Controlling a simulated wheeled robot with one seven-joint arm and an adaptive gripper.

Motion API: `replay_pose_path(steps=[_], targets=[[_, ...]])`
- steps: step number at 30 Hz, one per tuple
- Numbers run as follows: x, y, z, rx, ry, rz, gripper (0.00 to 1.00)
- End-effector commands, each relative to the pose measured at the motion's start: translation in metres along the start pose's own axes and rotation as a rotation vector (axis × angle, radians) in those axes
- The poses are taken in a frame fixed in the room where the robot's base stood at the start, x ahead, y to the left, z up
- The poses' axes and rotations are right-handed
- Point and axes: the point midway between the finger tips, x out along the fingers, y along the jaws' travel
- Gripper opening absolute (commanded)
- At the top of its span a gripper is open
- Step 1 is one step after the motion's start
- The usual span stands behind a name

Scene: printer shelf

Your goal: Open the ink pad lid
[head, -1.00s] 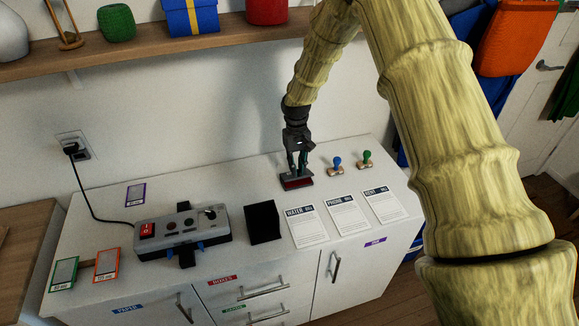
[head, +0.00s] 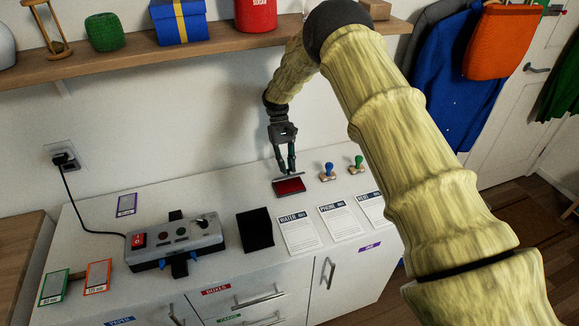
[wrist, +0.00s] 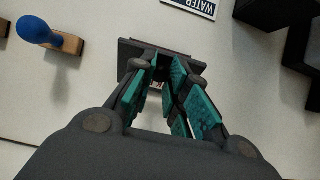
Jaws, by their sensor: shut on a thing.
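The ink pad (head: 289,187) is a small dark tray with a red surface, on the white cabinet top behind the paper forms. Its red surface shows openly in the head view. The dark lid (head: 285,176) shows as a thin grey edge at the back of the pad, raised; its exact angle is hard to tell. My gripper (head: 287,170) reaches down at the back of the pad, shut on the lid. In the wrist view the lid (wrist: 131,53) is a dark plate around my converging teal-padded fingers (wrist: 163,82), which hide its middle.
A blue stamp (head: 329,171) and a green stamp (head: 356,164) stand right of the pad. Paper forms (head: 298,235) and a black square (head: 255,230) lie in front. A grey button box (head: 175,242) stands at left. A wooden shelf (head: 180,52) runs above.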

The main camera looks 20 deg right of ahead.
Motion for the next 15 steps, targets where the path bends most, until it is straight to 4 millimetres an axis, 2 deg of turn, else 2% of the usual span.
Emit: replay_pose_path(steps=[13, 14, 15], targets=[[-0.0003, 0.0004, -0.0008, 0.001, -0.005, 0.001, 0.0], [-0.0002, 0.0004, -0.0008, 0.001, -0.005, 0.001, 0.2], [-0.0002, 0.0004, -0.0008, 0.001, -0.005, 0.001, 0.27]])
